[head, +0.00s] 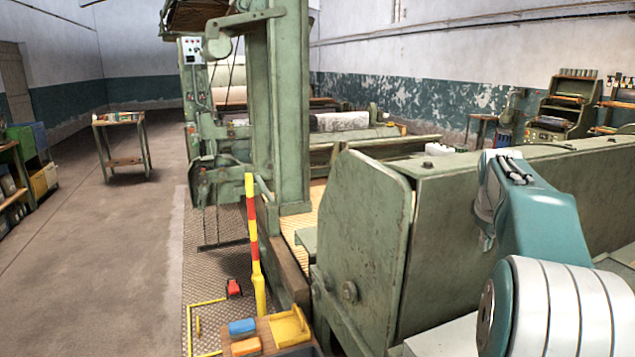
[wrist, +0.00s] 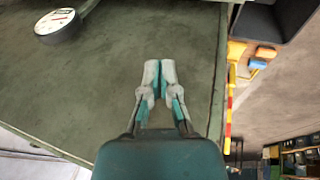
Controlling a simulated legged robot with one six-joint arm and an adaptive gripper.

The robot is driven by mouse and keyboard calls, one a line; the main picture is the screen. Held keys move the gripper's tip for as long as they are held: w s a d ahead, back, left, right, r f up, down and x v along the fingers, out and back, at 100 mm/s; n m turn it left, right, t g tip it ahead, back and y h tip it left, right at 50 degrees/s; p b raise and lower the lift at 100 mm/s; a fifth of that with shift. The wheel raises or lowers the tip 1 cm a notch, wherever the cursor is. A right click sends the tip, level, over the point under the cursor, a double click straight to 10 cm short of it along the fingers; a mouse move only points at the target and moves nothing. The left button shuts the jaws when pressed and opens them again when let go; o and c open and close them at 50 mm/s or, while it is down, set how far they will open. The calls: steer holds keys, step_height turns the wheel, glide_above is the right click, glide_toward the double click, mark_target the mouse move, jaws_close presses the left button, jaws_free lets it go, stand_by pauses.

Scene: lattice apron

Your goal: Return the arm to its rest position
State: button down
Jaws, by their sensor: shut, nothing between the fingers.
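My gripper (wrist: 159,73) shows in the wrist view with its pale fingertips together and nothing between them. It is over a flat green metal surface (wrist: 110,95), and I cannot tell how high above it. In the head view my teal and white arm reaches along the right side, in front of the green machine's long panel (head: 450,200). The gripper itself cannot be made out in that view.
A round gauge (wrist: 57,25) is on the green surface. A striped red-yellow post (head: 253,235) stands by the machine. A wooden bench holds a blue block (head: 242,327), an orange block (head: 246,346) and a yellow tray (head: 290,326). The left floor (head: 110,260) is mostly clear.

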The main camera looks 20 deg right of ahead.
steer(key=s+a+r+t+y, duration=0.1)
steer(key=s+a, duration=0.1)
steer(key=a, duration=1)
steer(key=s+a+t, duration=0.1)
steer(key=s+a, duration=0.2)
steer(key=a, duration=1)
steer(key=s+a+f+y, duration=0.1)
steer(key=s+a+f, duration=0.3)
steer(key=s+a, duration=0.2)
steer(key=s+a+f+t+y, duration=0.1)
steer(key=s+a+f, duration=0.3)
steer(key=s+a, duration=0.3)
steer(key=shift+s+a+f, duration=0.15)
steer(key=shift+a+f, duration=0.2)
steer(key=shift+a, duration=0.3)
